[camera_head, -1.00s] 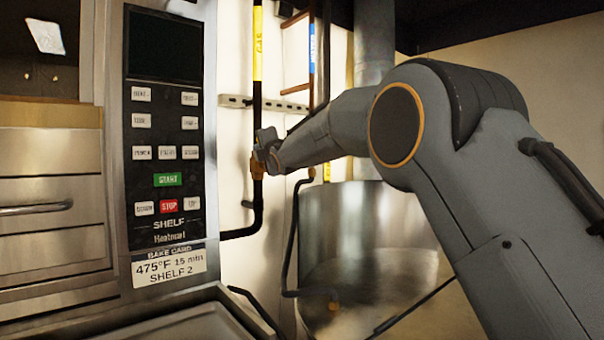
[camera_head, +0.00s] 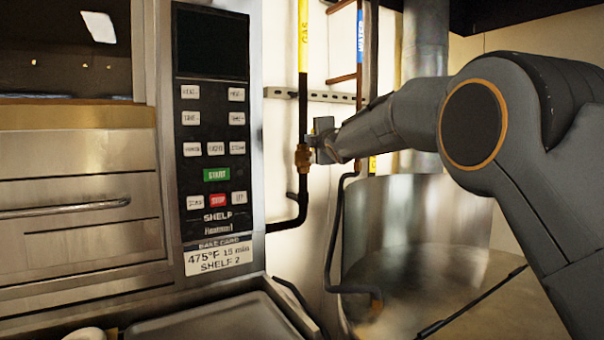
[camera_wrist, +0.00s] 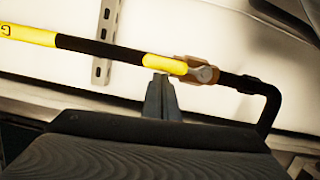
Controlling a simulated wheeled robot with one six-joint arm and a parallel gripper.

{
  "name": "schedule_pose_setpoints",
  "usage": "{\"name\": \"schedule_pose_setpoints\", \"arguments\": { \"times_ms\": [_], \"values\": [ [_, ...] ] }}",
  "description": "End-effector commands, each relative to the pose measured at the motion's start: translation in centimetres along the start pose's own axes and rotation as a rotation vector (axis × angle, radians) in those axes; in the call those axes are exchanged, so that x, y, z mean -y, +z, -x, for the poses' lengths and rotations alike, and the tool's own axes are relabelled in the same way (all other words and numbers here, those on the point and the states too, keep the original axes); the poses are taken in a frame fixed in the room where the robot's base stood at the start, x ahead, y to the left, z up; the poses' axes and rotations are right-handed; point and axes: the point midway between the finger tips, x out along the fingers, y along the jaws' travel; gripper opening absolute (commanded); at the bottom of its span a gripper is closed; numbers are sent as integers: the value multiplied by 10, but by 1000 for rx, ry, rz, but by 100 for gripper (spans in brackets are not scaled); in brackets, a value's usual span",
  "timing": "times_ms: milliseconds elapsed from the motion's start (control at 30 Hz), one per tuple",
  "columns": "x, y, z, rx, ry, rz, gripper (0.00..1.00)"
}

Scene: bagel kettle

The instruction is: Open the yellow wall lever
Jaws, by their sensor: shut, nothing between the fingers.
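The yellow wall lever (camera_wrist: 165,64) shows in the wrist view, lying along the black gas pipe beside its brass valve (camera_wrist: 206,74). In the head view the brass valve (camera_head: 303,157) sits on the vertical black pipe (camera_head: 303,110); I cannot make out the lever there, as my gripper is close beside it. My gripper (camera_head: 320,142) is shut and empty at the pipe. In the wrist view my gripper's closed fingertips (camera_wrist: 160,82) are right at the lever's edge; I cannot tell whether they touch it.
An oven control panel (camera_head: 212,130) stands left of the pipe. A large steel kettle (camera_head: 420,215) stands below my arm at the right. A slotted metal rail (camera_head: 283,94) runs across the wall behind the pipe. A copper pipe with a blue label (camera_head: 360,35) rises to the right.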

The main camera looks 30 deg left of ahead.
Motion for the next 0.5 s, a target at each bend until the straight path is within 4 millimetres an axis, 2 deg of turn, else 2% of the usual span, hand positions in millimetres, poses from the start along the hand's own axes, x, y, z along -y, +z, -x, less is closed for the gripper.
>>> {"name": "schedule_pose_setpoints", "arguments": {
  "times_ms": [500],
  "values": [
    [1, -4, 1, 4, 2, 0, 0]
  ]
}}
